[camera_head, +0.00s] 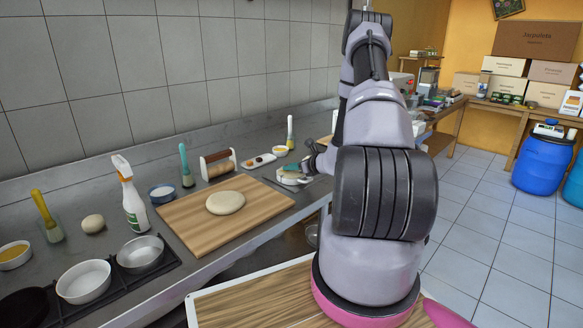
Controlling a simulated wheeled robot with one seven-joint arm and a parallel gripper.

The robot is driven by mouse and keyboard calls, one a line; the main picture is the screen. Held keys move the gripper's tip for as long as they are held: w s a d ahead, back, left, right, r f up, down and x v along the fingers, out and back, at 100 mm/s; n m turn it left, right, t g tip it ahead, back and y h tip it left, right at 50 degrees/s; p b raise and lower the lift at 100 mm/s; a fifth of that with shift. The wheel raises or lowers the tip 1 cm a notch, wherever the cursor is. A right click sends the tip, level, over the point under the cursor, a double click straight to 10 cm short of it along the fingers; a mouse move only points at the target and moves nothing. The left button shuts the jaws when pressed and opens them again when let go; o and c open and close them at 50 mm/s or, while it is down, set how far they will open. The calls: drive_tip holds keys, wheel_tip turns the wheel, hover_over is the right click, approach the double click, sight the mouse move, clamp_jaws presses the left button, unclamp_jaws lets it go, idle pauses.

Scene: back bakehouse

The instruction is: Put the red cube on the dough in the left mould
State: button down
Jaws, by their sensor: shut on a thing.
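I see no red cube in the head view. My gripper (306,167) is small and partly hidden behind my arm, low over the far part of the counter. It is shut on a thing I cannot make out. A white round dish (293,180) is just below it, with a teal patch at its rim; whether they touch is unclear. A flat round of dough (225,202) lies on a wooden board (190,226). I cannot tell which vessel is the left mould. A white round pan (84,282) and a grey one (140,254) stand at lower left and look empty.
Left of the board are a spray bottle (134,207), a dough ball (92,223), a yellow-handled brush (46,214) and a small bowl (162,193). A rolling-pin holder (218,165) stands behind the board. Blue barrels (542,163) stand at right; the tiled floor between is clear.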

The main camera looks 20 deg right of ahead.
drive_tip(key=c, duration=0.7)
unclamp_jaws()
